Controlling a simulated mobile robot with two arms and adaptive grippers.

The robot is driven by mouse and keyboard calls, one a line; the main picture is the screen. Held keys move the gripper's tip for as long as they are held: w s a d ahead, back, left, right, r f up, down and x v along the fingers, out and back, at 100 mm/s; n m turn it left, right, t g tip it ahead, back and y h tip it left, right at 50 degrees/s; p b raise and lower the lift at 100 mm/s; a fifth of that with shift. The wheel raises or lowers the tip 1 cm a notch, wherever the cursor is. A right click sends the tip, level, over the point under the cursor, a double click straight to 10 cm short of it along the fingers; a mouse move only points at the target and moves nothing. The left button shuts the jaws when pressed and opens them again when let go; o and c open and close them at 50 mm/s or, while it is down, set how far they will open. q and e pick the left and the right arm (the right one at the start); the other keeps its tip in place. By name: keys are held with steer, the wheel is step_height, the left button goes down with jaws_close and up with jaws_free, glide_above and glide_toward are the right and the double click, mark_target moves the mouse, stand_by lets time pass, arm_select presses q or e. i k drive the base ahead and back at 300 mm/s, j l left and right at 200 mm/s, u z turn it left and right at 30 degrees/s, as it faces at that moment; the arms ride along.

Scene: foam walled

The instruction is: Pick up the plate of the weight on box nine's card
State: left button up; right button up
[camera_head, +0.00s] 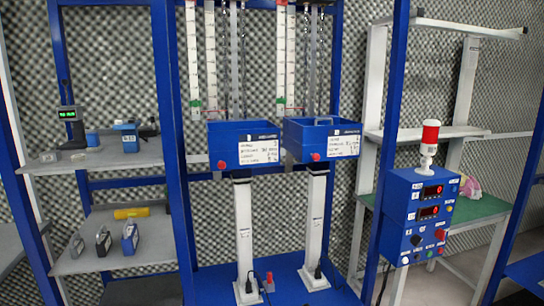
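Two blue boxes sit side by side at the middle, each on a white column: the left box (226,163) and the right box (294,153). Each has a white card on its front, the left card (258,152) and the right card (341,145). The writing is too small for me to read, so I cannot tell which is box nine. Three small upright pieces that look like weight plates stand on the lower left shelf: a grey one (76,246), a dark one (103,241) and a bluish one (130,238). Neither gripper is in view.
The lower left shelf (160,250) also holds a yellow cylinder (132,213). The upper left shelf (90,162) holds a green-lit display (68,114). Blue posts frame the shelves. A blue control box (415,220) with a red-topped lamp (430,136) is at right.

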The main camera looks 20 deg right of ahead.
mark_target(129, 240)
steer(key=i+l+u, duration=0.15)
steer(key=u, duration=0.3)
steer(key=i+l+u, duration=0.25)
steer(key=u, duration=0.2)
steer(key=i+l+u, duration=0.15)
steer(key=l+u, duration=0.3)
steer(key=i+l, duration=0.1)
steer(key=l, duration=0.25)
steer(key=i+l+u, duration=0.1)
steer(key=l, duration=0.2)
steer(key=i+l, duration=0.1)
steer(key=l, duration=0.25)
steer(key=i+l, duration=0.1)
steer(key=l, duration=0.25)
steer(key=u, duration=0.05)
